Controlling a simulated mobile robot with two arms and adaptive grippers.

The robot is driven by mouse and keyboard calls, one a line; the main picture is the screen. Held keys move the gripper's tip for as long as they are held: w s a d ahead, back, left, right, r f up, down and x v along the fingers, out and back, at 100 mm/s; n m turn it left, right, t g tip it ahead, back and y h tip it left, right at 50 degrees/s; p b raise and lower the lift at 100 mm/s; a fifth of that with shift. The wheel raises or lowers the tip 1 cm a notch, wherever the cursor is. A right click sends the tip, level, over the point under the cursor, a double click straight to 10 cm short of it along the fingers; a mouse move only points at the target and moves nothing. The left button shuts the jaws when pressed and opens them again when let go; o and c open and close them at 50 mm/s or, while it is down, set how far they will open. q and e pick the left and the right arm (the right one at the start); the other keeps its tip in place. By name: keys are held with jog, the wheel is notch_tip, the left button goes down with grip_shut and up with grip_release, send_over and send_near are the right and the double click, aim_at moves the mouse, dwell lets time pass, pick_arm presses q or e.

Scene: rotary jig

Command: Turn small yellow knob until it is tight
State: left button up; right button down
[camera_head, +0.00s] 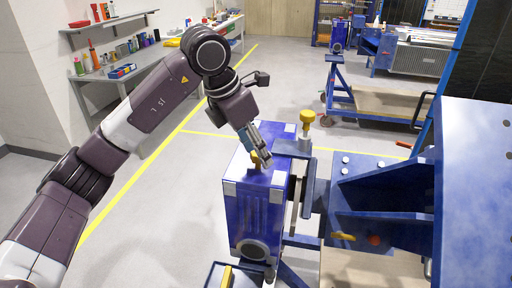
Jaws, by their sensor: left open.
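A small yellow knob (255,158) stands on top of the blue jig block (258,205), partly hidden by my left gripper. My left gripper (262,161) comes down from the upper left with its fingers at the small knob. It is open, and I cannot tell whether the fingers touch the knob. A larger yellow knob (307,117) stands upright on a metal stem behind and to the right of the gripper. My right gripper is not in view.
A blue steel frame (470,190) with brackets stands close on the right. A grey workbench (140,68) with bottles and small bins runs along the left wall. A blue cart (385,100) stands behind the jig. Open floor lies left of the jig.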

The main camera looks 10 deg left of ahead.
pick_arm(q)
jog(key=c, duration=1.1)
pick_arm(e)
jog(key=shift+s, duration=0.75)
